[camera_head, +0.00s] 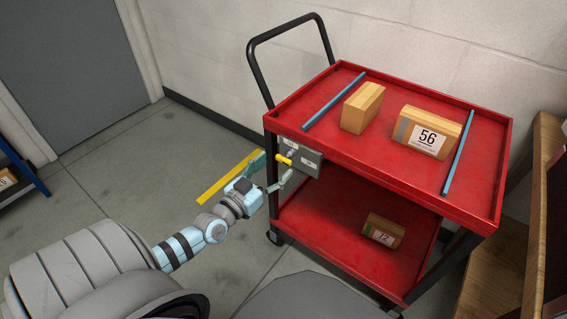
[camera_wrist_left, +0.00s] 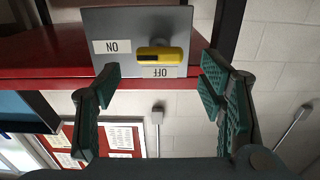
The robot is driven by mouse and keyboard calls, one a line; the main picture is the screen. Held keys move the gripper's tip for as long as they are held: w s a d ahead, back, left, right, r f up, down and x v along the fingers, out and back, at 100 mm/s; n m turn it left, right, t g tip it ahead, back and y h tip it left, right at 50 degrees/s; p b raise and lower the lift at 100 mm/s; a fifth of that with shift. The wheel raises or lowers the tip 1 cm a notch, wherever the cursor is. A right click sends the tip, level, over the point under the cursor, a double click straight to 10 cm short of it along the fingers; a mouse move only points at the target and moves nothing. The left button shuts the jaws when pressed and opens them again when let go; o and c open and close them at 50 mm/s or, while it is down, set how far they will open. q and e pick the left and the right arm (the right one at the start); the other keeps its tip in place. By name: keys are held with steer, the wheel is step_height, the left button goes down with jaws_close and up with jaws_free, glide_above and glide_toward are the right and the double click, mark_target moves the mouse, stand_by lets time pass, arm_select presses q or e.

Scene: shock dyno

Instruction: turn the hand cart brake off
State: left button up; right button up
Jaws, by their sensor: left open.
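The red hand cart (camera_head: 290,123) stands against the wall. A grey brake plate (camera_head: 311,163) is on its left end, with a yellow brake lever (camera_head: 284,159) sticking out. In the left wrist view the plate (camera_wrist_left: 120,22) shows upside-down ON and OFF labels. The yellow lever (camera_wrist_left: 146,54) lies crosswise there, beside the ON label (camera_wrist_left: 112,46) and just above the OFF label (camera_wrist_left: 155,72). My left gripper (camera_head: 276,171) is open and empty in front of the plate. In the wrist view its fingers (camera_wrist_left: 163,88) are on either side of the lever, apart from it.
The cart's top shelf holds two cardboard boxes (camera_head: 362,107) (camera_head: 427,132) and two blue bars (camera_head: 333,101) (camera_head: 458,153). A small box (camera_head: 383,231) is on the lower shelf. A black push handle (camera_head: 256,70) rises at the back left.

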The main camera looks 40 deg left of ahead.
mark_target(282, 161)
arm_select(q)
steer(key=w+b, duration=0.1)
steer(key=w, duration=0.4)
steer(key=shift+f, duration=0.1)
arm_select(e)
steer(key=w, duration=0.2)
steer(key=w+a, duration=0.1)
steer(key=shift+w+a+f+t, duration=0.1)
steer(key=shift+f+t, duration=0.3)
arm_select(q)
steer(key=shift+c, duration=0.4)
steer(key=c, duration=1.1)
